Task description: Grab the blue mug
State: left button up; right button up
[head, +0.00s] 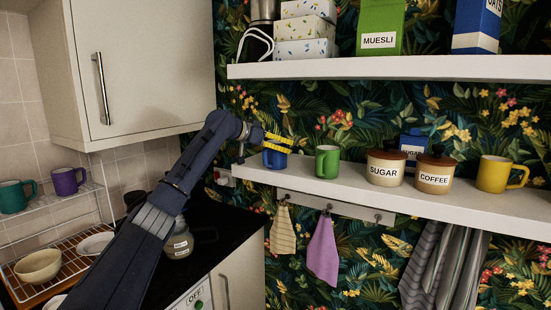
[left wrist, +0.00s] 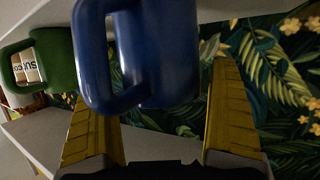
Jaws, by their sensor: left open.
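The blue mug (head: 275,160) is at the left end of the lower shelf (head: 330,191), just below my left gripper (head: 279,142) in the head view. My left gripper has yellow fingers and is open. In the left wrist view the blue mug (left wrist: 158,55) is large and close, with its handle toward the left. The fingers stand apart on either side of the mug's lower part in that picture, and the space between the mug and the right finger shows wallpaper. Whether either finger touches it I cannot tell. My right gripper is not in view.
A green mug (head: 327,162) stands close to the right of the blue mug. Sugar (head: 385,168) and coffee (head: 434,174) jars and a yellow mug (head: 494,174) stand farther right. The upper shelf (head: 390,68) is above, and a wall cupboard (head: 150,65) is at left.

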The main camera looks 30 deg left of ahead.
pick_arm(q)
jog(key=shift+x, duration=1)
jog(key=c, duration=1.6)
jog(key=shift+o, duration=0.2)
jog(key=shift+r, duration=0.1)
